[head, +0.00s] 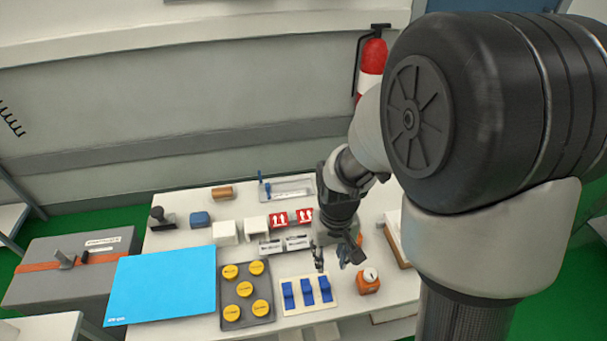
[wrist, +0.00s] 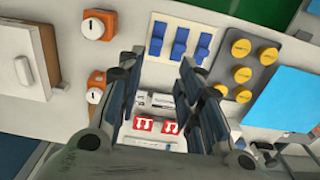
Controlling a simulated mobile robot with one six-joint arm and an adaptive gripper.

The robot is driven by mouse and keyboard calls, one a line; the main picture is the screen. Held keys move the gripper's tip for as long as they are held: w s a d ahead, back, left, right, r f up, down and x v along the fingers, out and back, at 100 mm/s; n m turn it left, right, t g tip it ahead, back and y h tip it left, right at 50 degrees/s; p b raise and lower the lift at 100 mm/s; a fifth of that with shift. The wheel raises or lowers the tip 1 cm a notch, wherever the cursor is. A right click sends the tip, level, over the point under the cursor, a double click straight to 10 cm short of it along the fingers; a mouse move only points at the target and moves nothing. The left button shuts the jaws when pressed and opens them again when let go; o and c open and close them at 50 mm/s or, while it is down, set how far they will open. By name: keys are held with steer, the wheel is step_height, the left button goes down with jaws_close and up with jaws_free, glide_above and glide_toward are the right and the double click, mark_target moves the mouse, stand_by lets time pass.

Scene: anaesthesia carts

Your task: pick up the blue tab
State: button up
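Several blue pieces are in view, and I cannot tell which is the blue tab. Three blue rocker-like tabs (head: 308,291) sit in a row on a cream plate (head: 297,308) at the front of the table. They also show at the top of the wrist view (wrist: 180,43). A small upright blue piece (head: 267,187) stands at the metal tray at the back. My gripper (head: 335,258) is open and empty, pointing down above the table, behind and right of the three tabs. In the wrist view its fingers (wrist: 158,72) are spread, with no blue tab between them.
A dark tray with yellow discs (head: 247,293) and a blue mat (head: 163,285) lie left of the plate. An orange box with a white dial (head: 369,281) stands right. Red-white blocks (head: 279,219), white boxes (head: 226,232) and a blue block (head: 199,219) stand behind. A metal tray (head: 290,188) is at the back.

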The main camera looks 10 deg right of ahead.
steer(key=b, duration=0.5)
glide_above(326, 288)
steer(key=f, duration=1.2)
steer(key=shift+s+a+f, duration=0.2)
steer(key=shift+s+f, duration=0.1)
steer(key=f, duration=0.2)
steer(key=f+b, duration=0.2)
steer(key=f, duration=0.1)
steer(key=shift+w+d+f, duration=0.2)
steer(key=shift+w+f, duration=0.1)
steer(key=shift+r, duration=0.1)
steer(key=shift+c, duration=0.4)
steer(key=c, duration=0.4)
